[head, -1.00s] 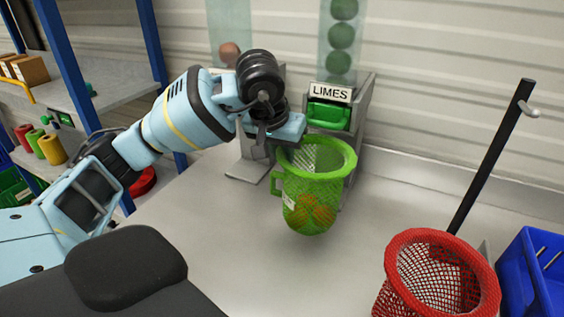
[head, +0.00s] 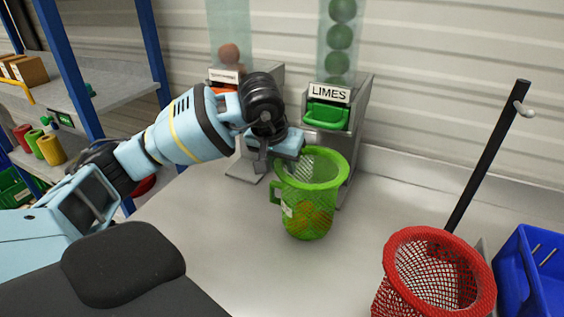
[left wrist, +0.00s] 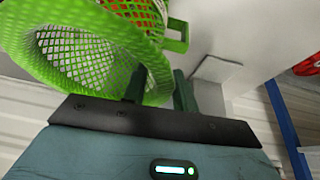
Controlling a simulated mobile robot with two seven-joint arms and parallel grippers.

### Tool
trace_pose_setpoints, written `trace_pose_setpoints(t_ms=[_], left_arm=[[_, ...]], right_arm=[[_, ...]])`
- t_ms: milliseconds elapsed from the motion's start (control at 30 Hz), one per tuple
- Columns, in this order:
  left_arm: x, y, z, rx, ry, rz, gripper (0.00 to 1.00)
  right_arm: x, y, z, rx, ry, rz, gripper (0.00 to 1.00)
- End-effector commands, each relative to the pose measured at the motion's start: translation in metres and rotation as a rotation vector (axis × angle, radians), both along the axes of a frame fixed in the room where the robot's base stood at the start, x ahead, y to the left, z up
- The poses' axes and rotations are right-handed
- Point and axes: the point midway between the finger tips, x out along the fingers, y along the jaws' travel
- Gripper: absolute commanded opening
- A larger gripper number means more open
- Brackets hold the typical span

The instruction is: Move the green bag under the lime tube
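The green mesh bag (head: 327,170) has a handle, and orange fruit shows through its mesh. It is upright, in front of and slightly left of the lime dispenser. I cannot tell whether its bottom touches the counter. The lime tube (head: 341,38) holds several green limes above a green chute (head: 327,116) labelled LIMES. My left gripper (head: 292,150) is at the bag's left rim. In the left wrist view its fingers (left wrist: 160,88) are at the rim of the bag (left wrist: 85,60) and appear shut on it. My right gripper is out of view.
A red mesh basket (head: 405,270) stands at the front right, beside a black post (head: 487,155) with a hook. A blue crate (head: 530,265) is at the far right. A second dispenser (head: 262,85) stands left of the limes.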

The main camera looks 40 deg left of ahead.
Motion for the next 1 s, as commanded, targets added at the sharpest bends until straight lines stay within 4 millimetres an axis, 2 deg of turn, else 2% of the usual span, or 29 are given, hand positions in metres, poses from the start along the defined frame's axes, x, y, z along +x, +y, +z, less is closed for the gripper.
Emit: trace_pose_setpoints(t_ms=[67,333,467,1000], left_arm=[[0.0,0.0,0.0,0.0,0.0,0.0,0.38],[0.0,0.0,0.001,-0.001,0.0,0.0,0.38],[-0.002,-0.001,0.008,-0.002,-0.002,0.0,0.38],[-0.038,-0.007,0.095,-0.002,-0.004,-0.001,0.38]], right_arm=[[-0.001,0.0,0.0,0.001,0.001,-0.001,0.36],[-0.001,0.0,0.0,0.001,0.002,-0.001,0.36],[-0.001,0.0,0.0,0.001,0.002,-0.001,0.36],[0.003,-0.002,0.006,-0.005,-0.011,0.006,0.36]])
